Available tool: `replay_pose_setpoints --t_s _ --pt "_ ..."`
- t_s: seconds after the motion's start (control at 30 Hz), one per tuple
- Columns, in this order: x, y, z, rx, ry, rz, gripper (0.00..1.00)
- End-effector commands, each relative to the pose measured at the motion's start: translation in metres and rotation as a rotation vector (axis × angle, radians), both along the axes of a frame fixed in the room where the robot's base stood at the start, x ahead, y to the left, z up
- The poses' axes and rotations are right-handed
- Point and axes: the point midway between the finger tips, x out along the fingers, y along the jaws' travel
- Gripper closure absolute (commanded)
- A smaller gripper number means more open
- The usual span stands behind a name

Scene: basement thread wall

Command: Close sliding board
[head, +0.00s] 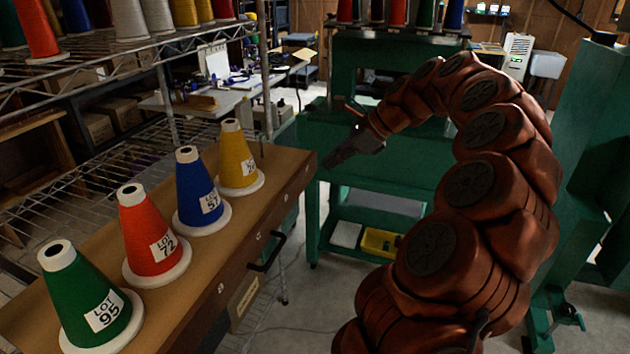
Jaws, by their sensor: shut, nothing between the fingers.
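The sliding board (262,205) is a brown wooden slab with a dark front face, pulled out from the wire rack at the left. A dark bar handle (268,254) sits on its front face. Green (85,290), red (148,228), blue (194,185) and yellow (235,155) thread cones stand upright in a row on the board, with white lot labels. My gripper (326,163) is shut and empty. In the picture it is just right of the board's far right corner, above and right of the handle. Whether it touches the board cannot be told.
The wire rack (95,85) holds more thread cones on its upper shelf. A green workbench (400,170) stands behind my gripper, with a yellow bin (380,242) on its lower shelf. A green column (590,160) is at the right. Some grey floor (330,300) between board and arm is clear.

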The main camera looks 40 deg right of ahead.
Motion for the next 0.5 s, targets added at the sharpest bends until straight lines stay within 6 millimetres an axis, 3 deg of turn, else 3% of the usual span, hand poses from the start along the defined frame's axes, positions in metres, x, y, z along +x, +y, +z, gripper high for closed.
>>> replay_pose_setpoints --t_s 0.03,0.2,0.33,0.5 --pt "-0.004 -0.025 -0.008 0.039 0.011 -0.081 1.00" --pt "-0.015 -0.067 -0.016 0.122 0.031 -0.237 1.00" --pt "-0.014 -0.073 -0.020 0.139 0.037 -0.267 1.00" --pt "-0.002 -0.063 -0.032 0.142 0.040 -0.262 1.00"
